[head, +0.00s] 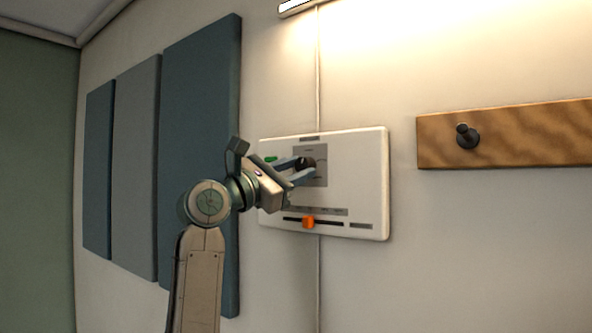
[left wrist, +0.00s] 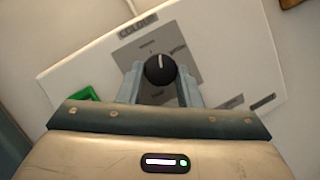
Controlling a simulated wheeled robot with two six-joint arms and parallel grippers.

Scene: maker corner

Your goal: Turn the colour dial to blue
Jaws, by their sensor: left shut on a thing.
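The colour dial (head: 307,163) is a round black knob on a grey square plate (head: 320,178) of a white wall panel (head: 360,190). In the left wrist view the dial (left wrist: 160,69) shows a white pointer line, directed roughly toward the top of the picture. The small words around it are too blurred to read, but a label (left wrist: 138,24) above reads "COLOUR". My left gripper (head: 301,170) is shut on the dial, with a finger on either side of it, as the left wrist view (left wrist: 160,85) also shows. My right gripper is not in view.
An orange slider knob (head: 308,222) sits on a dark track low on the panel. A green part (head: 270,159) is at the panel's upper left. A wooden board (head: 510,135) with a black peg (head: 467,136) is to the right. Blue-grey wall pads (head: 200,130) are to the left.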

